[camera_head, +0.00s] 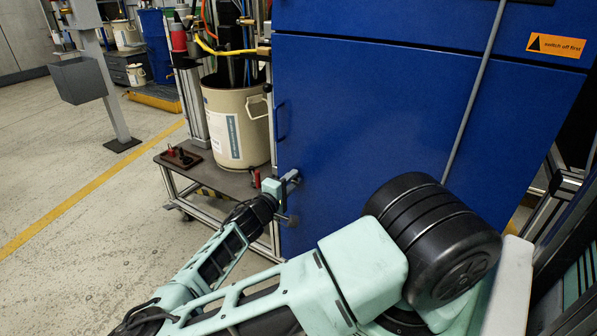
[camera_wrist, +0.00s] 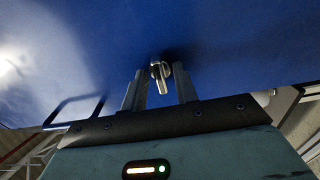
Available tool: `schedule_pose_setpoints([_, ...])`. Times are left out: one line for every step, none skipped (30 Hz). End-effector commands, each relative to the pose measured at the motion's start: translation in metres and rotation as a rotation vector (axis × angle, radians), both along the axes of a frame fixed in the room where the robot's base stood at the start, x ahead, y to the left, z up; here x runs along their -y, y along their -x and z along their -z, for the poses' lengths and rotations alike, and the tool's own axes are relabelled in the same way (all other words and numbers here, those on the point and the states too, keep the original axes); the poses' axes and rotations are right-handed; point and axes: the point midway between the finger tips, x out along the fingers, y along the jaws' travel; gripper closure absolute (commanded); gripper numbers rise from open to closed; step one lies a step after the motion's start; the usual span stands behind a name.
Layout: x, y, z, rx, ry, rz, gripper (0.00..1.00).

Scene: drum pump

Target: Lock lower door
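The blue lower door (camera_head: 390,110) fills the right half of the head view and looks closed. It also fills the wrist view (camera_wrist: 230,60) as a blue surface. A small metallic lock knob (camera_wrist: 160,71) sits on the door in the wrist view. Its grip points down towards my gripper (camera_wrist: 160,84). My gripper's two fingers stand apart, one on each side of the knob, with visible gaps. I cannot tell how deep the knob lies between them. In the head view my gripper (camera_head: 290,182) is at the door's lower left, where it hides the knob.
A blue door handle (camera_head: 281,121) stands out at the door's left edge, above my gripper; it also shows in the wrist view (camera_wrist: 72,108). A cream drum (camera_head: 238,125) stands on a low cart (camera_head: 222,180) to the left. A grey rod (camera_head: 475,90) crosses before the door.

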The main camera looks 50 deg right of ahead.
Motion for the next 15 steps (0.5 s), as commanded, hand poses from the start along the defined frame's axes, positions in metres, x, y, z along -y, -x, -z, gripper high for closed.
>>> schedule_pose_setpoints([0.0007, -0.0001, 0.0000, 0.000, 0.000, 0.000, 0.71])
schedule_pose_setpoints([0.0008, -0.0001, 0.0001, 0.000, 0.000, 0.000, 0.71])
schedule_pose_setpoints([0.0009, -0.0001, 0.0001, 0.000, 0.000, 0.000, 0.71])
schedule_pose_setpoints([0.0008, -0.0001, 0.0001, 0.000, 0.000, 0.000, 0.71])
schedule_pose_setpoints([0.0008, -0.0001, 0.0002, 0.000, 0.000, 0.000, 0.71])
schedule_pose_setpoints([0.0007, -0.0001, 0.0002, 0.000, 0.000, 0.000, 0.71])
schedule_pose_setpoints([0.0007, -0.0001, 0.0002, 0.000, 0.000, 0.000, 0.71])
schedule_pose_setpoints([0.0007, -0.0001, 0.0002, 0.000, 0.000, 0.000, 0.76])
schedule_pose_setpoints([0.0007, 0.0000, 0.0001, 0.000, 0.000, 0.000, 0.88])
schedule_pose_setpoints([0.0007, 0.0000, 0.0002, 0.000, 0.000, 0.000, 0.96])
schedule_pose_setpoints([0.0006, 0.0000, 0.0002, 0.000, 0.000, 0.000, 1.00])
schedule_pose_setpoints([0.0006, 0.0000, 0.0002, 0.000, 0.000, 0.000, 1.00])
schedule_pose_setpoints([0.0006, 0.0000, 0.0002, 0.000, 0.000, 0.000, 1.00])
schedule_pose_setpoints([0.0006, 0.0000, 0.0002, 0.000, 0.000, 0.000, 1.00])
schedule_pose_setpoints([0.0006, 0.0000, 0.0002, -0.001, 0.000, 0.000, 1.00])
